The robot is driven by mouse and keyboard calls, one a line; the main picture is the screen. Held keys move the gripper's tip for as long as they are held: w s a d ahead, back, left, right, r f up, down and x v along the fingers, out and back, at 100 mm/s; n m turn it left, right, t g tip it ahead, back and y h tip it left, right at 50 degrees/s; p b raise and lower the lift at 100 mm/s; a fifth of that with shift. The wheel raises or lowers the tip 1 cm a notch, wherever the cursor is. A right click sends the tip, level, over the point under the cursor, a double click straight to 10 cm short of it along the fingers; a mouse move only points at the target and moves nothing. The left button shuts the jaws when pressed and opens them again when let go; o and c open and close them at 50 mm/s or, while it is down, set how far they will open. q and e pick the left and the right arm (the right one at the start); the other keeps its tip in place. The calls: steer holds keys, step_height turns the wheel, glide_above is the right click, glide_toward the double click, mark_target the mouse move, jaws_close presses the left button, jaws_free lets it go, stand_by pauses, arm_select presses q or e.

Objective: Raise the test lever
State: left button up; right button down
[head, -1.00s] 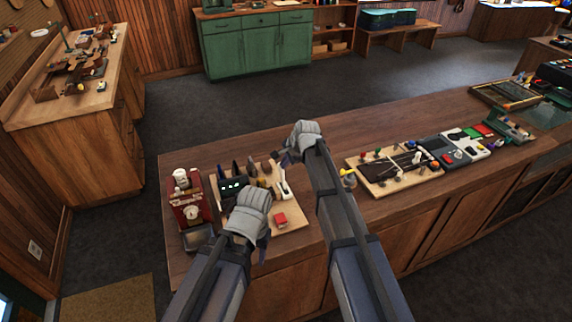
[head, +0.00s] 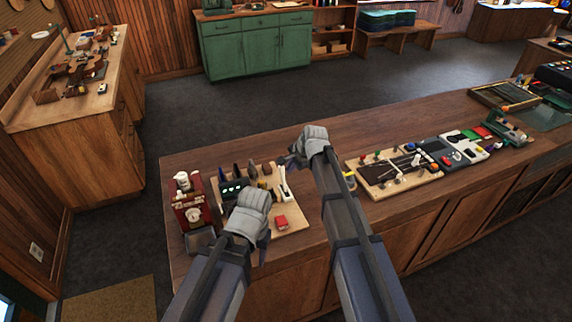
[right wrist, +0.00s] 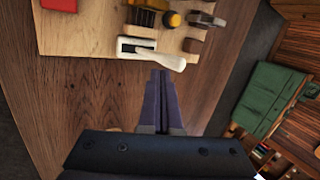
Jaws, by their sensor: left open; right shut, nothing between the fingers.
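The white test lever (head: 284,182) stands at the right edge of a light wooden board on the counter. In the right wrist view the lever (right wrist: 160,57) is a white handle lying out from a white base with a dark slot. My right gripper (head: 291,161) is shut and empty. Its fingertips (right wrist: 160,75) are close to the handle in the right wrist view; whether they touch it I cannot tell. My left gripper (head: 263,243) is open over the front of the board, its fingers partly hidden by its own hand.
The wooden board (head: 298,217) also carries a red block (head: 281,222), a dark box with green lights (head: 232,187) and several tools. A red machine with a dial (head: 190,208) stands left of it. A second board with knobs (head: 400,180) lies to the right. The back of the counter is clear.

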steer(key=p+v, duration=0.9)
steer(key=v, duration=0.1)
steer(key=shift+r, duration=0.3)
steer(key=s+a+f+n+g+h+b, duration=0.1)
steer(key=s+f+n+g+h+b, duration=0.1)
steer(key=s+f+n+b, duration=0.6)
steer(key=s+a+f+n+g+h+b, duration=0.2)
steer(key=s+f+n+b, duration=0.6)
steer(key=s, duration=1.1)
step_height(320, 180, down, 5)
steer(key=g+b, duration=0.1)
steer(key=b, duration=0.2)
steer(key=shift+s+f+n, duration=0.25)
steer(key=shift+s+n, duration=0.05)
